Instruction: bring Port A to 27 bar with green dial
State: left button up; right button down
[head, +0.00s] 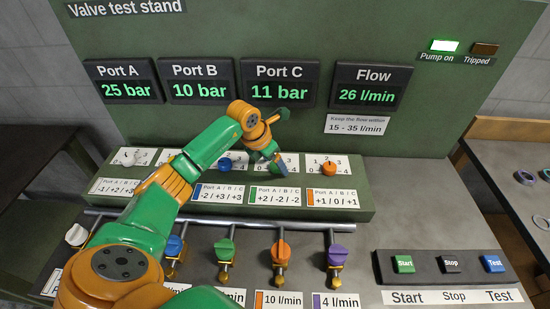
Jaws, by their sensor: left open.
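The Port A display (118,92) reads 25 bar. The label card with the green stripe (277,196) reads +2 / -2 / -2 for ports A, B and C. The green dial above that card is mostly or wholly hidden behind my left gripper (278,147), so its setting cannot be read. My left gripper is open at that dial, in front of the panel; whether it touches the dial I cannot tell. My right gripper is not in view.
Port B (201,92) reads 10 bar, Port C (279,93) 11 bar, Flow (367,97) 26 l/min. The pump lamp (445,46) is lit. Blue (225,164) and orange dials (329,168) flank the gripper. Coloured valves, such as the purple one (337,255), stand in front.

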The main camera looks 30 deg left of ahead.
pick_arm(q)
jog(key=shift+w+f, duration=0.3)
jog(key=shift+w, duration=0.15)
jog(key=shift+s+r, duration=0.15)
jog(key=shift+s, duration=0.1)
jog(key=c, duration=0.8)
grip_shut()
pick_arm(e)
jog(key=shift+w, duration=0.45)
pick_arm(q)
jog(key=shift+m, duration=0.3)
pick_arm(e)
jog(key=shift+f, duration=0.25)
